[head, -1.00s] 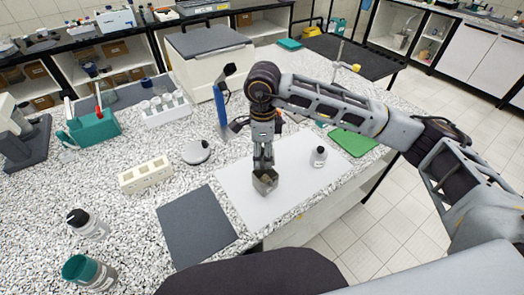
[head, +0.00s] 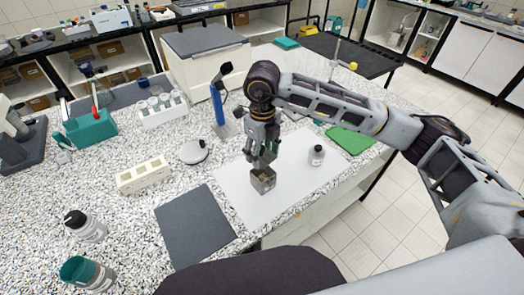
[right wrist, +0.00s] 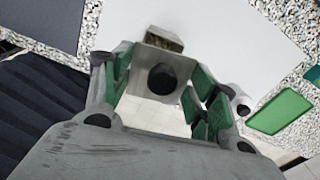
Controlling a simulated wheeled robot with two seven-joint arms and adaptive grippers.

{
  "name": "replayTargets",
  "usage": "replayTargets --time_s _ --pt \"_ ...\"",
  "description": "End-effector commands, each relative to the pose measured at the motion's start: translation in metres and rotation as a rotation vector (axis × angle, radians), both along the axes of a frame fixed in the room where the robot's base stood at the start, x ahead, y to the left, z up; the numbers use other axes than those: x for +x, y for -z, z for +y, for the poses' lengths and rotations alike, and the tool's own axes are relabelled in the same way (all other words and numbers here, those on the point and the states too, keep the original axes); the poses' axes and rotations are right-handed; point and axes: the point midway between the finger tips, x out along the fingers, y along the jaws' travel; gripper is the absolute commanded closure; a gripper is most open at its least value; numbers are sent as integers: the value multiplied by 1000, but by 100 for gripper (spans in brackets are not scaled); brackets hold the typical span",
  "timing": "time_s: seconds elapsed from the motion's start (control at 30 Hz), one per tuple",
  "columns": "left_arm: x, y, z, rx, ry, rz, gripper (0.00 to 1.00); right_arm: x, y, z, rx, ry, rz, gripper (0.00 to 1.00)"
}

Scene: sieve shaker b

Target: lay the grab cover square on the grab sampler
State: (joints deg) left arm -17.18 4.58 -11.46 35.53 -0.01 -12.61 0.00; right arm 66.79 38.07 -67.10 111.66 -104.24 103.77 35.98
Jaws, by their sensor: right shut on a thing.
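The grab sampler (head: 263,182) is a small grey metal box with an open top and brownish contents, standing on the white sheet in the head view. Its top edge also shows in the right wrist view (right wrist: 164,40). My right gripper (head: 261,148) is just above and behind the box and is shut on the grab cover (head: 267,157), a small grey metal plate. In the right wrist view the cover (right wrist: 147,64) has a dark round knob between the green finger pads. The cover looks tilted and apart from the box top; the fingers partly hide it. My left gripper is not in view.
A small capped bottle (head: 316,155) stands right of the sampler on the white sheet (head: 235,200). A dark mat (head: 195,227) lies front left. A round grey device (head: 194,152), a cream block (head: 144,175) and a blue stand (head: 222,115) are to the left. A green mat (head: 350,140) lies right.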

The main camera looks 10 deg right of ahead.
Motion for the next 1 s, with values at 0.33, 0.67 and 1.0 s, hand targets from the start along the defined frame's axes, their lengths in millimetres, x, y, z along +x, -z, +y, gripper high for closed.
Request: replayTargets --time_s 0.33,0.67,1.0 --pt "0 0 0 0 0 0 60 0 0 0 0 101 0 66" --pt "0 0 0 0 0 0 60 0 0 0 0 100 0 66" --pt "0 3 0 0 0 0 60 0 11 0 -1 99 2 66"
